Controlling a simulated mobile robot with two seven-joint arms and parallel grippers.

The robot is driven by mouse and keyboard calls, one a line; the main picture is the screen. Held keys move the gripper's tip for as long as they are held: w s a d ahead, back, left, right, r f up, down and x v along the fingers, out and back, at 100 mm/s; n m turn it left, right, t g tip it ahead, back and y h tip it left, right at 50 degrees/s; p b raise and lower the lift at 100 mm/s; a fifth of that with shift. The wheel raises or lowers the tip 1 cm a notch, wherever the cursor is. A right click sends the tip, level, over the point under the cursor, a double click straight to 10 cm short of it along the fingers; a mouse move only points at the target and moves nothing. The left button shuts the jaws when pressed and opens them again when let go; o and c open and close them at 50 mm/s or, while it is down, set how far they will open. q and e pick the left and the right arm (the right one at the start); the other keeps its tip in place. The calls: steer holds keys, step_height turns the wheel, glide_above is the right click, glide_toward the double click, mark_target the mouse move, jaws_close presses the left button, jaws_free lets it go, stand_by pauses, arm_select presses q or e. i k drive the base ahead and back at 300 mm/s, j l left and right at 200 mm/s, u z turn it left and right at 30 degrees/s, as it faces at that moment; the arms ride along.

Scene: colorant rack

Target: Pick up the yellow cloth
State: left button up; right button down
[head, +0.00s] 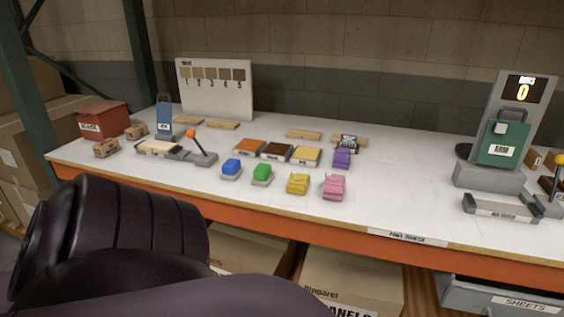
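The yellow cloth (298,184) is a small folded bundle on the white tabletop, near the front edge at the middle of the head view. A pink bundle (334,187) lies just to its right and a green one (262,174) to its left. Nothing is touching the yellow cloth from above. A large dark arm link of mine fills the lower left. Neither gripper shows in the head view.
The white table (420,200) has clear room right of the pink bundle. Behind the cloth lie orange, brown and yellow pads (306,156) and a purple bundle (342,158). A lever device (196,149) stands left; a green-fronted machine (503,145) stands right.

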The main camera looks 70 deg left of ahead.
mark_target(298, 183)
steer(key=u, duration=1.95)
